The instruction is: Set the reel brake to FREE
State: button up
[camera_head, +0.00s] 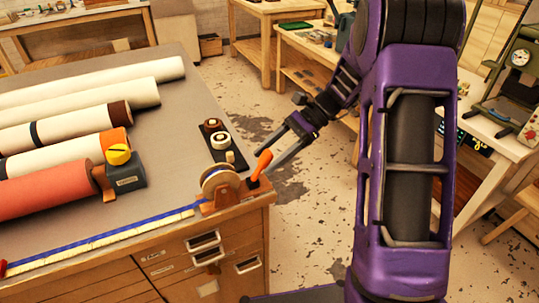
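A small reel (220,188) with a pale rim stands in a wooden holder on the near right corner of the grey-topped workbench (165,222). An orange lever (262,163), which looks like the reel brake handle, rises beside it on a small dark base and tilts up to the right. Any FREE mark is too small to read. My gripper (271,157) reaches in from the upper right with its two dark fingers apart. The fingertips are right at the lever, but I cannot tell whether they touch it or sit around it.
Several large rolls (90,100) lie across the bench at left. A black tray (219,140) with small spools lies behind the lever. A blue-edged strip (110,237) runs along the front.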

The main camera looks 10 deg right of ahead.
jog(key=p+v, duration=0.1)
jog(key=v, duration=1.6)
jog(key=shift+d+r, duration=0.15)
jog(key=shift+w, duration=0.1)
